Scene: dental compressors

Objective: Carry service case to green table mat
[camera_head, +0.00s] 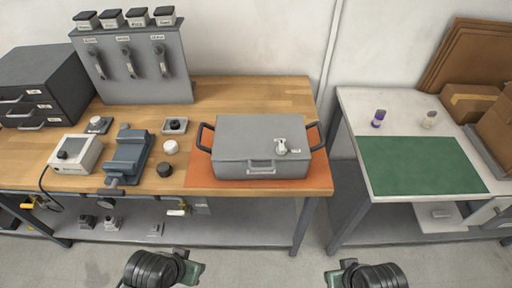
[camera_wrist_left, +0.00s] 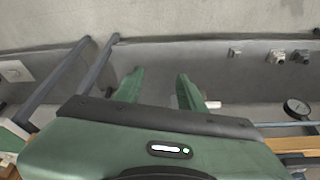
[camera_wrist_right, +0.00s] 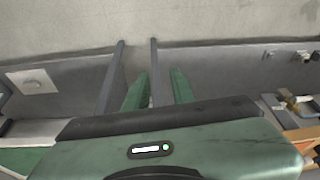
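The service case (camera_head: 240,134) is a grey box with dark side handles and a front handle. It stands closed on an orange mat (camera_head: 202,176) at the right end of the wooden table. The green table mat (camera_head: 420,165) lies bare on the white table to the right. My left gripper (camera_wrist_left: 160,78) is open and empty; its arm shows at the bottom of the head view (camera_head: 190,272), in front of the wooden table. My right gripper (camera_wrist_right: 160,75) has its green fingers apart and empty; its arm shows at the bottom (camera_head: 335,276), in front of the gap between the tables.
A small white-and-grey fitting (camera_head: 282,146) is on the case lid. Two small bottles (camera_head: 379,118) stand behind the green mat. Cardboard boxes (camera_head: 470,102) are at the far right. A vise (camera_head: 127,158) and several small parts stand left of the case. A gap separates the tables.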

